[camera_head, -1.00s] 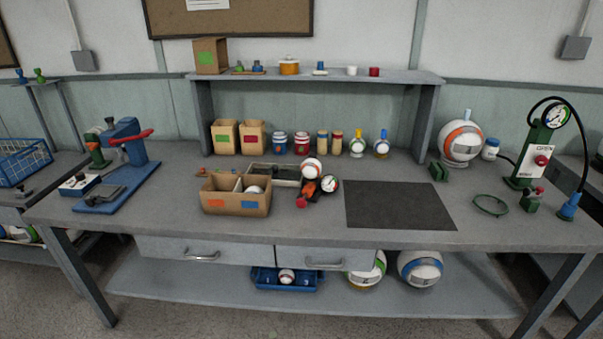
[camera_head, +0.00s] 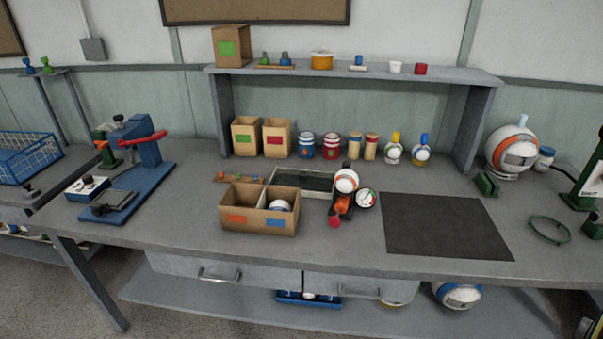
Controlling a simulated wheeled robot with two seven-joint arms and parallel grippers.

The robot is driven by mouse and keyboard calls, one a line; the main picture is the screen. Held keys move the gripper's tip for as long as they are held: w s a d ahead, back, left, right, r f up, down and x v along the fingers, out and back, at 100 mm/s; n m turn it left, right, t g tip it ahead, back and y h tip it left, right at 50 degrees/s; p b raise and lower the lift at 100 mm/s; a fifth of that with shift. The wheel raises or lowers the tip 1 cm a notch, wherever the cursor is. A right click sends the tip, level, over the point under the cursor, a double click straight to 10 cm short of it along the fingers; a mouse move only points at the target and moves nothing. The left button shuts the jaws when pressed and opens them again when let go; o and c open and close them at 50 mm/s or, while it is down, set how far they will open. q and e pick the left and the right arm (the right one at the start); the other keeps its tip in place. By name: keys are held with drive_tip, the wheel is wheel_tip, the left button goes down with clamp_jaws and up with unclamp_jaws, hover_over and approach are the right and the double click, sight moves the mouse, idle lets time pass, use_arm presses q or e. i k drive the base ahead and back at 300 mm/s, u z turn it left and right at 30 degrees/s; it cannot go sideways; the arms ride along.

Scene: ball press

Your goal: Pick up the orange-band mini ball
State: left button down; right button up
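A small white ball with orange-red marks (camera_head: 346,181) sits on a small orange-and-black stand (camera_head: 343,204) in the middle of the bench. It looks like the orange-band mini ball. A round dial gauge (camera_head: 366,198) is beside it. A cardboard box (camera_head: 249,222) with an orange and a blue label stands to its left. Another small ball (camera_head: 280,206) lies in the box's right compartment; its band is mostly hidden. Neither of my grippers can be made out in the view.
A dark mat (camera_head: 445,226) lies right of the stand. A grey tray (camera_head: 301,181) is behind the box. A blue press (camera_head: 128,185) stands at left. A large orange-band ball (camera_head: 511,152) is at the back right. A shelf (camera_head: 350,76) spans the back.

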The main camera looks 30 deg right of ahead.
sight(345, 181)
drive_tip(key=z, duration=0.15)
drive_tip(key=i, duration=0.7)
drive_tip(key=z, duration=0.55)
